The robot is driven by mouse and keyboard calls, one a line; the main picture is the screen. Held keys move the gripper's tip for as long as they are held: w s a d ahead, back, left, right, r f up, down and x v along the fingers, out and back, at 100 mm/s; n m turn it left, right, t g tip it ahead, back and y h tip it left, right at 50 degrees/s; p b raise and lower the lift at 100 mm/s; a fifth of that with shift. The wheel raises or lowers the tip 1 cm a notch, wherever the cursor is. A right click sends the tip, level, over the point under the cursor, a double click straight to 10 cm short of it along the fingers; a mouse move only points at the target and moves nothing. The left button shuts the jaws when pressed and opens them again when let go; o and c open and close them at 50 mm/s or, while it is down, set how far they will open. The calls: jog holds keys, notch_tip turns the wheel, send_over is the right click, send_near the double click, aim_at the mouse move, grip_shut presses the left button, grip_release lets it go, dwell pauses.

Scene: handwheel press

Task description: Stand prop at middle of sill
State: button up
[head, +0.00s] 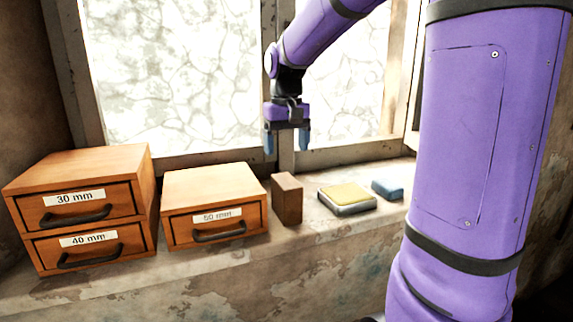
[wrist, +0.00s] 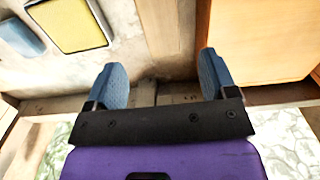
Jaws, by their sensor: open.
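A brown wooden block (head: 287,199), which looks like the prop, stands upright on the stone window sill (head: 262,262), near its middle. It stands between the 50 mm drawer box and the yellow pad, apart from the pad. In the wrist view the block (wrist: 158,28) lies beyond the fingertips, roughly between them. My gripper (head: 286,141) is open and empty, fingers pointing down, above and behind the block, near the window frame. The gripper also shows in the wrist view (wrist: 163,80), with a clear gap between its blue fingers.
A 50 mm drawer box (head: 213,203) stands left of the block. Stacked 30 mm and 40 mm drawers (head: 84,208) stand farther left. A yellow-topped pad (head: 347,197) and a blue block (head: 388,189) lie to the right. The window (head: 175,75) rises behind; bare sill lies in front.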

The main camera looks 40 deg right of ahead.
jog(key=s+a+r+n+t, duration=0.1)
jog(key=s+a+r, duration=0.15)
jog(key=s, duration=0.25)
jog(key=s+a+r+t, duration=0.1)
jog(key=s+a, duration=0.3)
jog(key=s+a+f+n+t, duration=0.1)
jog(key=s+a, duration=0.1)
jog(key=s, duration=0.3)
jog(key=s+a+f+n+t, duration=0.1)
jog(key=s+a+f+t, duration=0.1)
jog(key=s, duration=0.4)
jog(key=shift+s+f, duration=0.15)
jog(key=shift+s, duration=0.15)
dwell(0.4)
